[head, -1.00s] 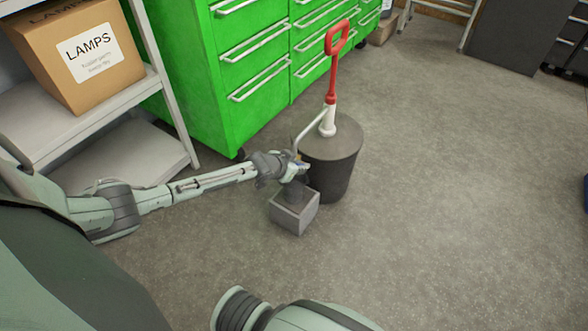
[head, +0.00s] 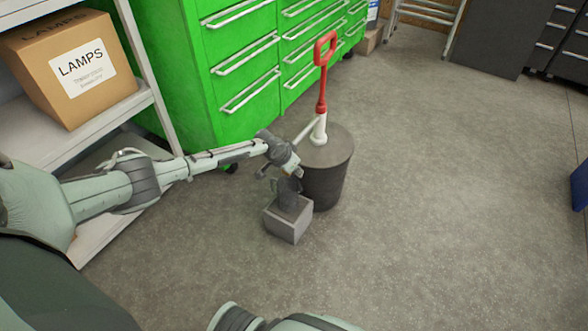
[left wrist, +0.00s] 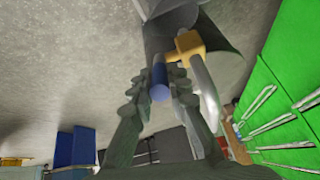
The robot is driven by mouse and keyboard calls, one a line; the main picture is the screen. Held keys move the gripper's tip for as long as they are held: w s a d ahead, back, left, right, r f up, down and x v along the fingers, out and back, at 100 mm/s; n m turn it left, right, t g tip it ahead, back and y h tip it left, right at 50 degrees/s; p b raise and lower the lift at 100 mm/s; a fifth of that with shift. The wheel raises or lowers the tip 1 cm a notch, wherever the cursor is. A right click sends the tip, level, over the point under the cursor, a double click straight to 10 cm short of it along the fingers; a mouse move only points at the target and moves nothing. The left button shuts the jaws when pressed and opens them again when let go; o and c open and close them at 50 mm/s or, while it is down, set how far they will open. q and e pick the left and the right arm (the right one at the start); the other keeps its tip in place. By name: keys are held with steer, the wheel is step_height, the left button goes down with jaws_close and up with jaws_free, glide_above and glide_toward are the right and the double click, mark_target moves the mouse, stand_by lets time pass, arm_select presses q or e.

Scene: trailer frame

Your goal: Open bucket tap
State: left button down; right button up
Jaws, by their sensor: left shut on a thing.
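The bucket tap shows in the left wrist view, with a yellow body (left wrist: 188,44) and a blue handle (left wrist: 160,88). My left gripper (left wrist: 160,78) is shut on the blue handle, with a finger on each side of it. In the head view my left gripper (head: 288,168) is at the end of the white spout, left of the dark grey bucket (head: 328,182), and hides most of the tap. The spout comes from a white pump (head: 318,130) with a red handle (head: 325,62) on the bucket's lid. My right gripper is not in view.
A grey block (head: 288,222) with a dark object on it stands on the floor below the tap. Green drawer cabinets (head: 245,65) stand behind. A shelf (head: 150,100) with a cardboard LAMPS box (head: 80,70) is at left.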

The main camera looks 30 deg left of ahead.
arm_select(q)
steer(key=c, duration=1.5)
jaws_free()
steer(key=shift+f, duration=0.1)
steer(key=shift+o, duration=0.2)
steer(key=v, duration=1.2)
steer(key=s+d+f, duration=0.7)
steer(key=s+d, duration=0.4)
steer(key=s, duration=0.1)
steer(key=s+a+f+g+y, duration=0.1)
steer(key=s+a, duration=0.2)
steer(key=s, duration=0.5)
steer(key=s+a+f+n+g+y, duration=0.1)
steer(key=s+a+f+g, duration=0.1)
steer(key=s, duration=0.7)
steer(key=shift+s+a+n, duration=0.2)
steer(key=shift+a+n, duration=0.1)
steer(key=shift+a, duration=0.05)
